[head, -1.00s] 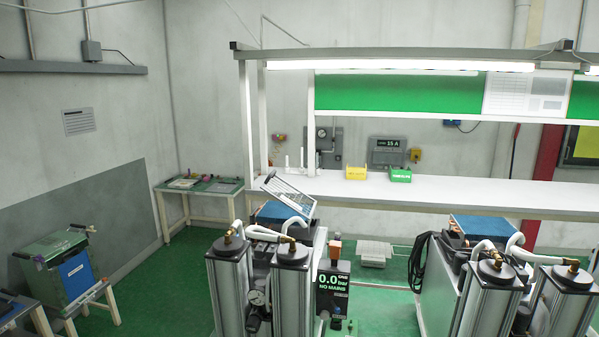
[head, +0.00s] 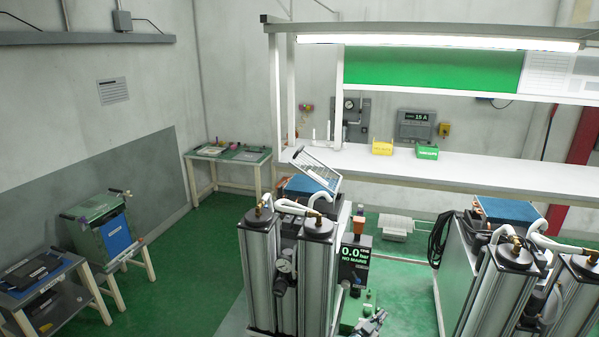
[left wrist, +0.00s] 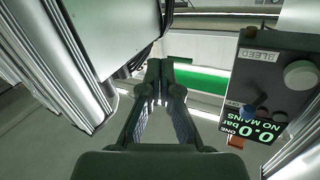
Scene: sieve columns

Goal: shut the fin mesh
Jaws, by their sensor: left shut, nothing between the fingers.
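The fin mesh (head: 316,170) looks to be the light-framed panel that stands tilted up on top of the left sieve-column unit, above a blue top face (head: 303,187). Its frame is raised at the left and slopes down to the right. My left gripper (head: 376,316) shows at the bottom of the head view, low and to the right of that unit's columns, well apart from the mesh. In the left wrist view my left gripper (left wrist: 160,75) has its fingers together with nothing between them. The mesh is not clear in that view. My right gripper is not in view.
Two silver columns (head: 318,275) stand at the front of the left unit. A display box (head: 354,257) reads 0.0 bar beside it; it is close on the right in the wrist view (left wrist: 262,95). A second unit (head: 500,280) stands right. Green floor (head: 400,285) lies between.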

